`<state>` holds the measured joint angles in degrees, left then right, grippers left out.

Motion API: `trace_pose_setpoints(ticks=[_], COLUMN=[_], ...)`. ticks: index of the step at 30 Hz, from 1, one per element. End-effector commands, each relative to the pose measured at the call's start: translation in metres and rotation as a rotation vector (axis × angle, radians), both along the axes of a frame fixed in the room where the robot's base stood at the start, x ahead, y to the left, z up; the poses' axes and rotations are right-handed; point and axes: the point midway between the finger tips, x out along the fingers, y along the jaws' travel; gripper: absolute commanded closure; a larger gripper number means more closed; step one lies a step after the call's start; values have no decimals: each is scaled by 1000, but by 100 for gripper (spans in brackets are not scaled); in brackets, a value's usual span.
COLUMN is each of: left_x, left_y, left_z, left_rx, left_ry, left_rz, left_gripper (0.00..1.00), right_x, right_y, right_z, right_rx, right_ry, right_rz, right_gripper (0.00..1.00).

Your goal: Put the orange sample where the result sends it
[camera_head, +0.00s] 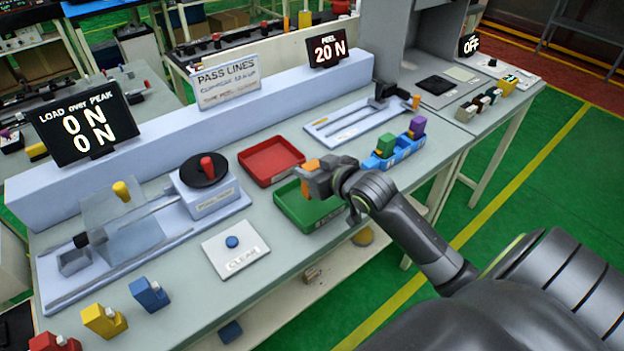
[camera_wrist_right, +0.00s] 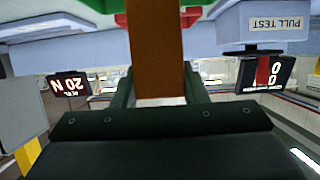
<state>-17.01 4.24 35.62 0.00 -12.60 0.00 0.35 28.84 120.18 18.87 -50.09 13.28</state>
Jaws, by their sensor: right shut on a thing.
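My right gripper (camera_head: 318,178) is shut on the orange sample (camera_head: 309,167), above the green tray (camera_head: 291,206). The orange sample fills the middle top of the right wrist view (camera_wrist_right: 154,45), between the two fingers. The red tray (camera_head: 270,160) lies behind the green one and looks empty. A display (camera_head: 82,123) reads "LOAD over PEAK", 0 N and 0 N. A second display (camera_head: 327,49) reads "PEEL 20 N". A sign (camera_head: 228,83) headed "PASS LINES" has smaller lines too blurred to read. My left gripper is out of view.
A blue rack (camera_head: 394,153) holds a green and a purple block to the right of the green tray. A pull tester with a black-and-red knob (camera_head: 205,168) and a "CLEAR" button plate (camera_head: 235,248) stand to the left. Yellow (camera_head: 104,320), blue (camera_head: 149,293) and red blocks stand near the front.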

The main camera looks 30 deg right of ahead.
Motion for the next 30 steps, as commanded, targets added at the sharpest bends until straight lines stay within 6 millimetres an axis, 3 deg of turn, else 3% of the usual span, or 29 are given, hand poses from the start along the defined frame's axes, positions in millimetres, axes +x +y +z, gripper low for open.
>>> trace_pose_setpoints(ticks=[6, 17, 18, 22, 23, 30], left_x=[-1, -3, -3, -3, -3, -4], left_y=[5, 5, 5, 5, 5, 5], left_z=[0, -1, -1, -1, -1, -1], left_rx=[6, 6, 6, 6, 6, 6], left_ry=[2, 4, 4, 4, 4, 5], left_rz=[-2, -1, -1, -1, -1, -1], left_gripper=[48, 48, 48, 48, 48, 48], right_x=[-1, -1, -1, -1, -1, -1], right_y=[0, 0, 0, 0, 0, 0], right_z=[-29, -33, -34, -33, -33, -33], right_rx=[2, 1, 1, 0, 0, 0], right_ry=[2, 1, 1, 1, 1, 1], right_rz=[-1, 0, 0, 0, 0, 0], right_gripper=[86, 86, 59, 42, 39, 39])
